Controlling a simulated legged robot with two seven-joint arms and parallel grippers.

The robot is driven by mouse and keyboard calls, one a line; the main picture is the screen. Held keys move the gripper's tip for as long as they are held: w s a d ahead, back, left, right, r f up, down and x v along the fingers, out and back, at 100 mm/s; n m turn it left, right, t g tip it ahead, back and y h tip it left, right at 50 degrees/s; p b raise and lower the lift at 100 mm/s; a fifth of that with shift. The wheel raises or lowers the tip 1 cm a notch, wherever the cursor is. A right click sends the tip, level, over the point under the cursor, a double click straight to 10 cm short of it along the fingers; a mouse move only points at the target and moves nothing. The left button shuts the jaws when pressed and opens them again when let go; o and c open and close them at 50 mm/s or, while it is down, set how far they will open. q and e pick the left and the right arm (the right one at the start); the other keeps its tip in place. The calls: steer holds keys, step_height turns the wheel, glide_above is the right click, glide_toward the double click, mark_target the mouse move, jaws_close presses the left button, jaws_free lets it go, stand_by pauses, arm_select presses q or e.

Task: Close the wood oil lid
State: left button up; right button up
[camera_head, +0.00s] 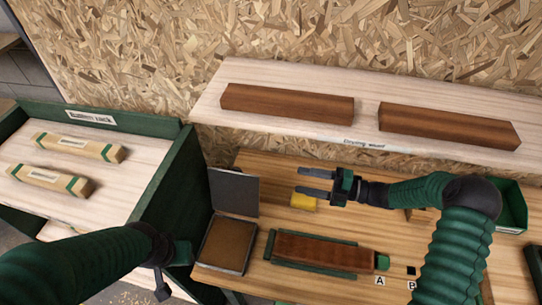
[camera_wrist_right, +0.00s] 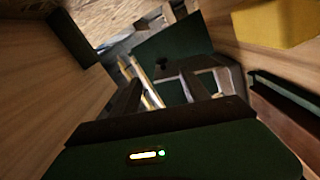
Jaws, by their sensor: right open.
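The wood oil box (camera_head: 224,246) sits on the workbench, left of centre in the head view, with a brown surface inside. Its dark grey lid (camera_head: 234,192) stands raised at the box's far side, so the box is open. My right gripper (camera_head: 300,180) is open and empty, its fingers pointing left toward the lid, with a gap between them. In the right wrist view its fingers (camera_wrist_right: 163,86) are apart, with a dark panel ahead that may be the lid. My left gripper (camera_head: 168,270) is left of the box, over the green-sided bin's edge; its jaws are unclear.
A yellow block (camera_head: 304,201) lies under my right fingers. A brown wood piece (camera_head: 325,251) lies in a green holder in front. A shelf (camera_head: 362,117) with two brown beams hangs behind. A green-walled bin (camera_head: 165,180) with two pale wood pieces stands left.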

steer(key=a, duration=0.3)
steer(key=p, duration=0.2)
glide_toward(245, 174)
steer(key=w+a+f, duration=0.2)
steer(key=w+f, duration=0.1)
steer(key=shift+n, duration=0.3)
steer(key=x, duration=0.2)
steer(key=p+x, duration=0.1)
steer(key=x, duration=0.2)
steer(key=p+x, duration=0.1)
steer(key=x, duration=0.1)
steer(key=shift+w+a+f, duration=0.15)
steer(key=shift+w+f, duration=0.15)
steer(key=shift+w, duration=0.05)
steer(key=shift+a, duration=0.75)
steer(key=shift+c, duration=1.4)
steer(key=shift+d+f, duration=0.1)
steer(key=shift+d, duration=0.3)
steer(key=c, duration=0.7)
steer(key=shift+w, duration=0.1)
jaws_close()
arm_select(q)
steer(key=r, duration=0.1)
steer(key=a+r, duration=0.2)
steer(key=r, duration=0.1)
steer(key=shift+s, duration=0.3)
